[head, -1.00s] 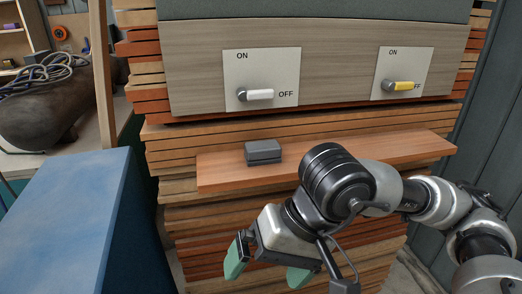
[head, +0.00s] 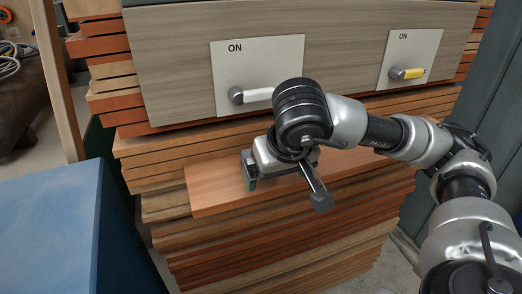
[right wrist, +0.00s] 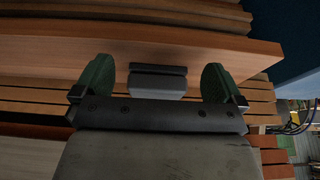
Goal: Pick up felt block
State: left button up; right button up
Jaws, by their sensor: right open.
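The felt block is a small dark grey block (right wrist: 157,84) on the reddish wooden shelf board. In the right wrist view it sits between the two green fingertips of my right gripper (right wrist: 157,74), with a gap on each side. The gripper is open and not closed on it. In the head view my right gripper (head: 262,170) is over the board, with one green finger partly seen at its left. My right arm and gripper hide the block there. My left gripper is not in view.
The wooden board (head: 212,185) juts from stacked wood slats (head: 260,245). Just above is a panel with a white-handled switch (head: 250,96) and a yellow-handled switch (head: 408,73), close to my right wrist. A blue surface (head: 50,220) stands at the left.

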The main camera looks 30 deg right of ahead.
aim_at(246, 153)
jog(key=shift+w+d, duration=0.2)
jog(key=shift+w, duration=0.8)
jog(key=shift+w+f, duration=0.1)
jog(key=shift+w, duration=0.3)
jog(key=w+p, duration=0.1)
jog(key=w+d+p, duration=0.1)
jog(key=w, duration=0.1)
jog(key=shift+w+r, duration=0.2)
jog(key=shift+w, duration=0.05)
jog(key=shift+w+d+f+p, duration=0.15)
jog(key=shift+w+f+p, duration=0.35)
jog(key=shift+w+p, duration=0.2)
jog(key=shift+w+f, duration=0.1)
jog(key=shift+f, duration=0.15)
jog(key=shift+c, duration=0.6)
jog(key=c, duration=0.5)
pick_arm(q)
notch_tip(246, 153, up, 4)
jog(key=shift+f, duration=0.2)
pick_arm(e)
jog(key=shift+c, duration=0.2)
